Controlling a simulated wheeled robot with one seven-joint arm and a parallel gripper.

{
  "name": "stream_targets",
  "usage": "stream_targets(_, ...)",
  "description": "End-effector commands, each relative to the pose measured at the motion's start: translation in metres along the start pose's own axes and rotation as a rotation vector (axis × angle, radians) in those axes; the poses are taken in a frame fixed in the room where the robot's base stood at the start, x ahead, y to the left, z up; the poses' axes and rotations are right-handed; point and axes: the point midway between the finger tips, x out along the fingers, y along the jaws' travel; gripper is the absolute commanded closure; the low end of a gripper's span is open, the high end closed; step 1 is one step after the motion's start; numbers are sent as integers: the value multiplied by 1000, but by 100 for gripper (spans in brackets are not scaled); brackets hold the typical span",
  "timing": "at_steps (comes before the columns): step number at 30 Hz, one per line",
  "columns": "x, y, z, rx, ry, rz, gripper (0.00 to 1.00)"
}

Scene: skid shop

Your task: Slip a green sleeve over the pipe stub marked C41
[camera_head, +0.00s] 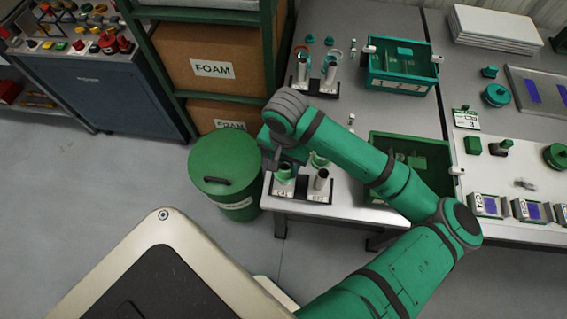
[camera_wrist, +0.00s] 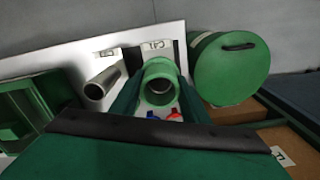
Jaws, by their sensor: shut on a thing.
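My gripper (camera_head: 284,164) is over the near pipe stand, at its left end. In the wrist view my gripper (camera_wrist: 158,88) has its dark green fingers on either side of a green sleeve (camera_wrist: 160,70), shut on it. The sleeve also shows under the gripper in the head view (camera_head: 283,174). It is lined up with the left stub position, whose C41 tag (camera_wrist: 157,45) shows just beyond it. The C41 stub itself is mostly hidden; I cannot tell how far the sleeve is around it. A bare grey stub (camera_wrist: 104,82) stands beside it, also in the head view (camera_head: 320,180).
A green lidded bin (camera_head: 226,172) stands on the floor left of the bench. A green tray (camera_head: 432,195) lies right of the stand, and a teal tray (camera_head: 400,86) lies farther back. Another two-stub stand (camera_head: 330,88) is at the back. Foam shelving (camera_head: 270,60) rises at the left.

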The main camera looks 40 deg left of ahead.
Motion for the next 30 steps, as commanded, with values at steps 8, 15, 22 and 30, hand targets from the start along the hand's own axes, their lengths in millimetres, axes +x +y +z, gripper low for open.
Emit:
stream_targets(8,7,0,0,0,-1,-1,80)
stream_targets(15,8,0,0,0,0,0,80)
stream_targets(22,9,0,0,0,-1,-1,80)
stream_targets(30,10,0,0,0,0,0,80)
